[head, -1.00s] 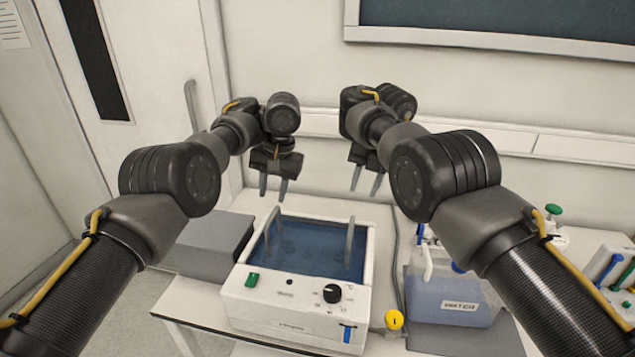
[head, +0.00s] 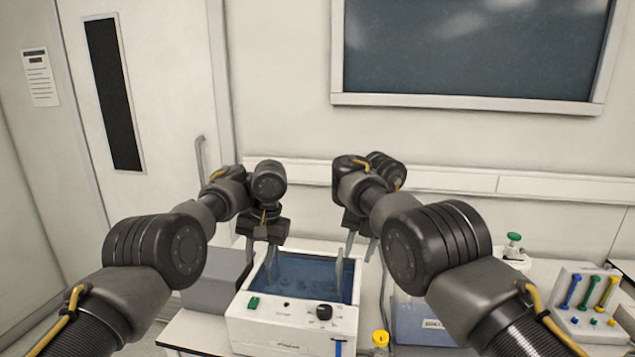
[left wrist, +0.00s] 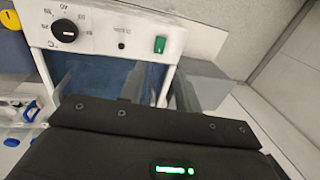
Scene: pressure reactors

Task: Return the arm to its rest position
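Both of my arms reach forward over the bench. My left gripper (head: 262,262) is above the left part of the white water bath (head: 290,328). Its two fingers are apart with nothing between them. The left wrist view shows the bath's front panel (left wrist: 100,38) and a gap between the blurred fingers. My right gripper (head: 360,247) is above the bath's right side, partly hidden behind my right arm. Its fingers look apart and I see nothing held in them.
A grey block (head: 215,285) stands left of the bath. A bluish water container (head: 420,322) and a yellow-capped item (head: 380,340) stand to its right. A rack with coloured handles (head: 585,300) is at far right. A door (head: 150,200) is at left.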

